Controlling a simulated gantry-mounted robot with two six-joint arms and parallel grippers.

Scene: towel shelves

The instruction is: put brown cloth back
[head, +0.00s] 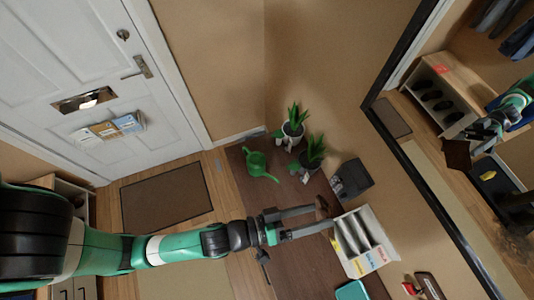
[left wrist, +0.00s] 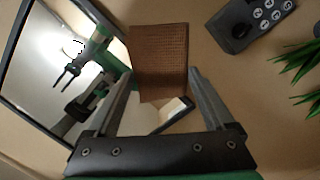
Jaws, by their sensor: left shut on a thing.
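The brown cloth (left wrist: 158,55) hangs from the tips of my left gripper (left wrist: 161,78), which is shut on it, in the left wrist view. It looks like a flat woven square there. In the head view my left gripper (head: 328,220) reaches in from the left, and only a small brown edge of the cloth (head: 322,205) shows near its tips. The gripper is over the dark wooden top (head: 293,262), beside the white divided rack (head: 352,265). My right gripper is not in view.
A large mirror (head: 450,200) stands at the right and reflects my arm holding the cloth. A white door (head: 95,90) is at the left.

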